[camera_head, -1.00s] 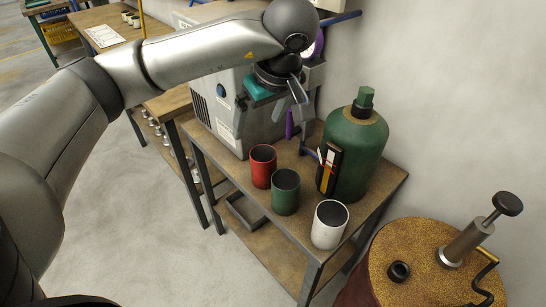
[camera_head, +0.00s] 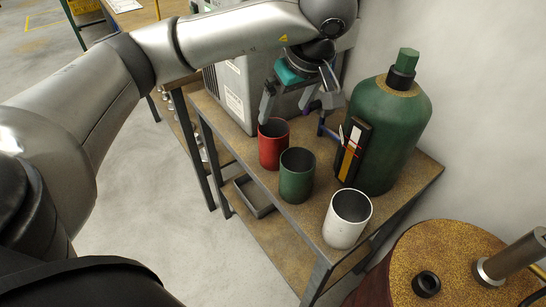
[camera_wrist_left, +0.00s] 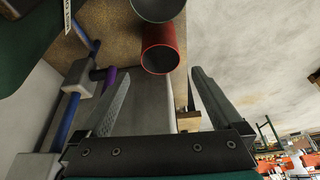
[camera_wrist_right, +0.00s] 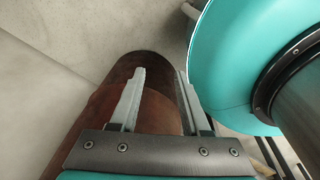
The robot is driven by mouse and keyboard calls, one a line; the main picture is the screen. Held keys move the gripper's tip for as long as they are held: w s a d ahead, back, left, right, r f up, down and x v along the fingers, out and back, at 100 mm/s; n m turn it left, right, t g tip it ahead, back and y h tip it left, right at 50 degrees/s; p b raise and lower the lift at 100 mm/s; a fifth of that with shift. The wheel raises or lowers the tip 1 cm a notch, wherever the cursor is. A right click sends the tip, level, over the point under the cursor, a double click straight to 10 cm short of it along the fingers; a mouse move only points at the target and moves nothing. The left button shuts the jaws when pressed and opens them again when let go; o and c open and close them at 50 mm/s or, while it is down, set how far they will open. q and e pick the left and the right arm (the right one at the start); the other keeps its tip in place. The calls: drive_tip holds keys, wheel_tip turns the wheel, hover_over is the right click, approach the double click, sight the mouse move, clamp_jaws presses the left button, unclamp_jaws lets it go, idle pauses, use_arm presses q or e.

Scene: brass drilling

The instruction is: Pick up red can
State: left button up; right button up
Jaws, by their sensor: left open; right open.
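The red can (camera_head: 271,148) stands upright and open-topped on the small wooden table, behind the green can (camera_head: 296,178). My left gripper (camera_head: 297,112) is open and empty, hanging just above and behind the red can. In the left wrist view the red can (camera_wrist_left: 160,50) shows beyond and roughly between the spread fingers (camera_wrist_left: 163,80), not touching them as far as I can tell. My right gripper (camera_wrist_right: 160,74) is open and empty in its wrist view, with a rusty red-brown round body (camera_wrist_right: 150,110) beneath its fingers.
A white can (camera_head: 344,228) stands at the near end of the wooden table (camera_head: 300,222). A large green bottle (camera_head: 388,130), with a small dark holder (camera_head: 352,150) before it, stands to the right. A grey machine (camera_head: 236,92) is behind. A brown-topped drum (camera_head: 450,262) is at lower right.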

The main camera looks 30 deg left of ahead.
sight(271, 143)
use_arm(q)
drive_tip(key=b+x, duration=0.3)
drive_tip(key=x, duration=0.6)
drive_tip(key=shift+w+f, duration=0.15)
drive_tip(key=shift+f, duration=0.25)
drive_tip(key=shift+w+a+f+b, duration=0.1)
drive_tip(key=shift+a+f+b, duration=0.15)
drive_tip(key=shift+f, duration=0.2)
drive_tip(key=b+x, duration=0.1)
drive_tip(key=x, duration=0.2)
drive_tip(key=shift+f, duration=0.25)
drive_tip(key=shift+a+f+b, duration=0.3)
drive_tip(key=shift+f+b, duration=0.1)
drive_tip(key=shift+f, duration=0.2)
use_arm(e)
drive_tip(key=w+a+f, duration=0.1)
drive_tip(key=w, duration=0.8)
drive_tip(key=shift+a+f+t, duration=0.25)
drive_tip(key=shift+f+t, duration=0.1)
drive_tip(key=shift+t, duration=0.05)
use_arm(q)
drive_tip(key=shift+c, duration=0.2)
drive_tip(key=c, duration=1.2)
drive_tip(key=shift+o, duration=0.2)
drive_tip(key=shift+r, duration=0.1)
